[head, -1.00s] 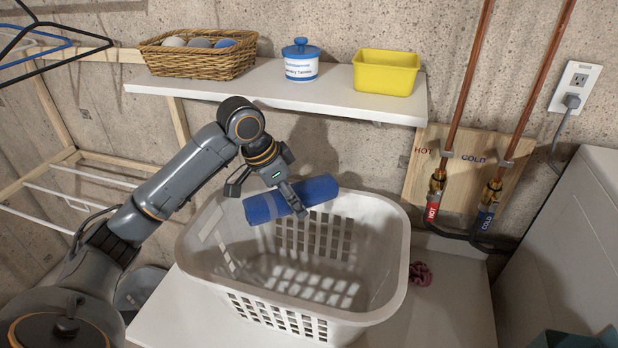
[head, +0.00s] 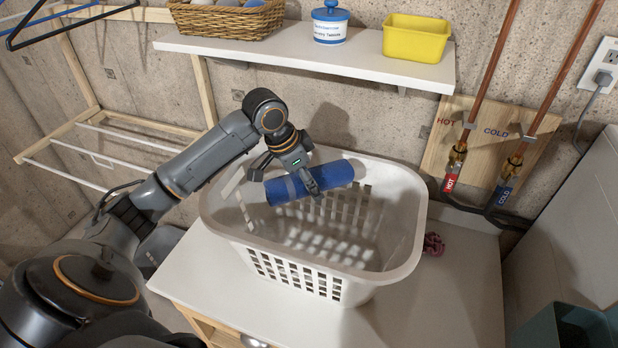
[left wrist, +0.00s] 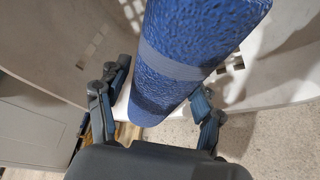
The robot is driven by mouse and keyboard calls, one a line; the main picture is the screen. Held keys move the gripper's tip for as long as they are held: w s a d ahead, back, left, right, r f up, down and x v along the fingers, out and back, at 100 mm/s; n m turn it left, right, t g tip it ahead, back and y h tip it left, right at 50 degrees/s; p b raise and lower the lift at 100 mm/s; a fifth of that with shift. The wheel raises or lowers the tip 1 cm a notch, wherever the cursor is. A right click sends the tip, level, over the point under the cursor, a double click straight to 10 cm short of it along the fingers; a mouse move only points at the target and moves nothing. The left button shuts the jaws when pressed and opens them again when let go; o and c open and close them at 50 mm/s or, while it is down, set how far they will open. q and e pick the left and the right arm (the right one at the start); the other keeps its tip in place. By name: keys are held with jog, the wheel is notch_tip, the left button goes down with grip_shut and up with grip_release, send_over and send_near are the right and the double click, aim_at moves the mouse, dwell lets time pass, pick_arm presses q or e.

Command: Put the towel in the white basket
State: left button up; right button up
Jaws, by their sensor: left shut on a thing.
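The towel (head: 335,176) is a blue roll with a paler band. My left gripper (head: 311,184) is shut on it and holds it sideways at the upper part of the white basket (head: 408,235), near its back left rim. In the head view the towel overlaps the basket's opening; its exact height over the rim is hard to tell. In the left wrist view the towel (left wrist: 190,50) lies between the fingers of my left gripper (left wrist: 160,105). The basket stands upright and looks empty inside. My right gripper is in neither view.
The basket stands on a white counter (head: 450,290). Above and behind it, a shelf (head: 300,58) holds a wicker basket (head: 228,20), a blue-lidded tin (head: 331,25) and a yellow bin (head: 415,40). A dark red cloth item (head: 433,244) lies right of the basket. Pipes (head: 490,85) run at right.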

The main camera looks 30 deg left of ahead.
pick_arm(q)
jog(key=o, duration=1.3)
jog(key=shift+w, duration=0.1)
jog(key=v, duration=1.2)
jog(key=shift+d, duration=0.1)
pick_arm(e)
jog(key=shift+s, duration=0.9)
